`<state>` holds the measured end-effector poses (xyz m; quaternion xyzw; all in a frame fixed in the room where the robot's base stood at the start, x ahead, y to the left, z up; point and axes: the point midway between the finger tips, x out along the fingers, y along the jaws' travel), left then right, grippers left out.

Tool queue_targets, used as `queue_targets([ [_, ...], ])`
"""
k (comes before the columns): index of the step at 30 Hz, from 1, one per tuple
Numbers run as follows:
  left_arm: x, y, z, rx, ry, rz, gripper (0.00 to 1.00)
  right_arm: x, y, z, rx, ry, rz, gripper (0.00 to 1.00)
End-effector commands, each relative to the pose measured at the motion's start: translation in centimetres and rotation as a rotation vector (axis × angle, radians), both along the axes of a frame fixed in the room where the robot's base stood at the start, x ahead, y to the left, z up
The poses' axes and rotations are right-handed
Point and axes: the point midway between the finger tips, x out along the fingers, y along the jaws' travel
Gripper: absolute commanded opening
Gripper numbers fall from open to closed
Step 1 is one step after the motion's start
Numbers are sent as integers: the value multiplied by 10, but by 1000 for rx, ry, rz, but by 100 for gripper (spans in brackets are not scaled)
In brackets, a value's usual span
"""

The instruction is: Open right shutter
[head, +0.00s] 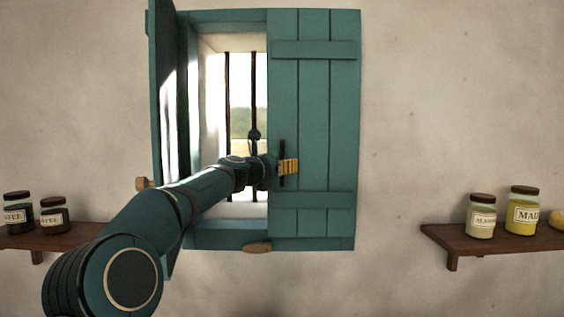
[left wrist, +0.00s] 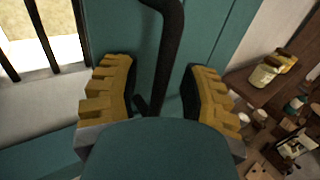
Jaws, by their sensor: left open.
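The right shutter (head: 314,120) is a teal plank panel with two cross battens. It covers the right half of the window in the head view. A dark bar handle (head: 282,153) stands upright near its left edge. My left gripper (head: 289,166) is at this handle, in front of the shutter. In the left wrist view the handle (left wrist: 170,45) runs between the two yellow-padded fingers of the left gripper (left wrist: 163,95). The fingers are open, with gaps on both sides of the handle. My right gripper is not in view.
The left shutter (head: 167,80) stands swung out from the wall. Dark bars (head: 227,95) cross the window opening. A wooden piece (head: 257,248) sits below the window's lower edge. Shelves with jars are at the left (head: 70,238) and right (head: 450,240). The wall right of the shutter is clear.

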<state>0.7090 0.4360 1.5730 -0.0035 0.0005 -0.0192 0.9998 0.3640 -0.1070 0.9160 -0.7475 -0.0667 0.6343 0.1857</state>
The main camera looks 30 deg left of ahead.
Motion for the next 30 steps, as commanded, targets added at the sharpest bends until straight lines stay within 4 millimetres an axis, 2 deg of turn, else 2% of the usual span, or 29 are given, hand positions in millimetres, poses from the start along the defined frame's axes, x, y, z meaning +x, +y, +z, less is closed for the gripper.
queue_targets([
  [8,1,0,0,0,0,0,43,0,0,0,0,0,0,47],
  [11,1,0,0,0,0,0,15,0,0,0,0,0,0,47],
  [12,1,0,0,0,0,0,1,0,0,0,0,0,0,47],
  [23,-2,-3,0,2,-1,0,0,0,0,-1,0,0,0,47],
  [30,-17,-19,0,1,0,-1,0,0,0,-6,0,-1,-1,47],
])
